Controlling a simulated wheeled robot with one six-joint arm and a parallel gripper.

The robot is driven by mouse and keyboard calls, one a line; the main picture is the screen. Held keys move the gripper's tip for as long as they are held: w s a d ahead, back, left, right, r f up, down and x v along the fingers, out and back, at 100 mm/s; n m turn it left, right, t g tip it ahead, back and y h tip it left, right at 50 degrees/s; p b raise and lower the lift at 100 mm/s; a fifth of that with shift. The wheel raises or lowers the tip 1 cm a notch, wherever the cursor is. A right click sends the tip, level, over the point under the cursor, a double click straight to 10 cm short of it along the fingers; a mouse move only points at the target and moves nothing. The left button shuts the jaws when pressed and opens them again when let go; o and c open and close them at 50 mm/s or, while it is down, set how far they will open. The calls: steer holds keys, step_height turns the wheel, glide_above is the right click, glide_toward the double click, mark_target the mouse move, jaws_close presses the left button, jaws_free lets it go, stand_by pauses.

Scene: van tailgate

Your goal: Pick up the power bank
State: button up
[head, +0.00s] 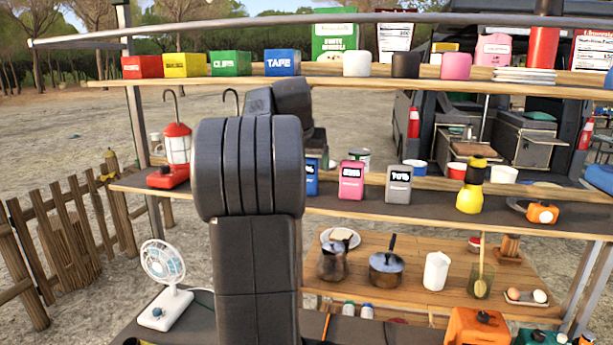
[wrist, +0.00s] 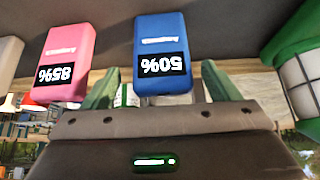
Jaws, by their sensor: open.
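Three upright box-shaped power banks with black displays stand in a row on the middle shelf. The blue power bank (head: 312,178) is partly hidden by my arm in the head view; the wrist view shows it upside down (wrist: 161,35), reading 50%. The pink power bank (head: 351,182) reads 85% in the wrist view (wrist: 66,50). The grey power bank (head: 399,186) shows only as an edge at the wrist view's left (wrist: 8,52). My gripper (wrist: 160,86) is open, its green fingers on either side of the blue one's display end. Contact cannot be told. The head view hides the gripper behind my arm.
A green lantern-like object (wrist: 295,75) stands close to the blue one in the wrist view. A red lantern (head: 176,150) is at the middle shelf's left, a yellow bottle (head: 470,190) to the right. The upper shelf (head: 330,83) runs above; a lower wooden table (head: 410,262) holds pots.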

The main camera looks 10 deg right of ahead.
steer(key=x, duration=0.4)
steer(key=shift+a+f+p, duration=0.1)
steer(key=shift+a+p, duration=0.05)
steer(key=shift+p, duration=0.25)
steer(key=c, duration=1.2)
steer(key=shift+w, duration=0.1)
